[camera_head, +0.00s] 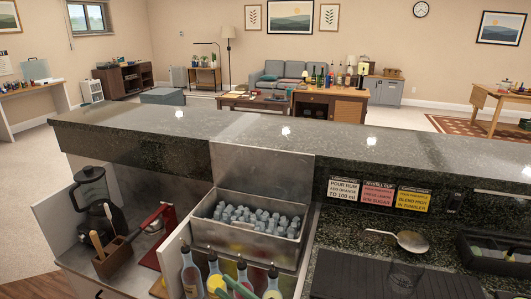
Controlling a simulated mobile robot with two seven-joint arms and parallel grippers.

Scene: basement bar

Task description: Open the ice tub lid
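The ice tub (248,228) is a steel bin set into the bar's work side, in the middle of the head view. Its top is uncovered and grey-blue ice cubes (258,219) fill it. A flat steel panel, which looks like the tub lid (262,172), stands upright behind the tub against the bar wall. Only a small dark piece at the bottom right edge may be my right gripper (505,294); its fingers cannot be made out. No gripper shows at the tub or lid. My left gripper does not show.
Several bottles (215,277) stand in front of the tub. A blender (92,190) and a wooden caddy (113,257) are at left, with a red tool (157,214). At right are a strainer (408,240), a glass (403,277), a black mat (350,272) and a black tray (490,254).

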